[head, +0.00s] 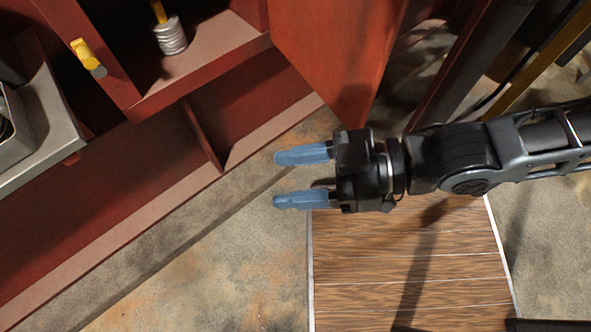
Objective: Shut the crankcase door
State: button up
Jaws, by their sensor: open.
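The crankcase door looks to be the red panel (340,50) at the top middle of the head view. It stands swung out from the red engine housing (150,215), whose compartments are open to view. My gripper (302,174) is right of the housing and just below the door's lower corner in the picture. Its two blue fingers point left, are spread apart and hold nothing. I cannot tell whether the gripper touches the door; a gap seems to show between the fingers and the panel.
A yellow handle (88,57) sits on the housing's frame. A ribbed metal part (170,37) stands in the upper compartment. A grey metal box (40,130) is at the left. Dark and yellow posts (540,60) stand at the upper right. Wooden planking (410,265) and stained floor lie below.

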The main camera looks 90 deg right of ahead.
aim_at(342, 49)
jog(key=k+l+z, duration=0.2)
jog(key=k, duration=0.2)
jog(key=k+l+z, duration=0.25)
jog(key=k, duration=0.15)
jog(key=k+l+z, duration=0.2)
jog(key=k, duration=0.2)
jog(key=k+j+u, duration=0.2)
jog(key=k, duration=0.15)
jog(key=l, duration=0.05)
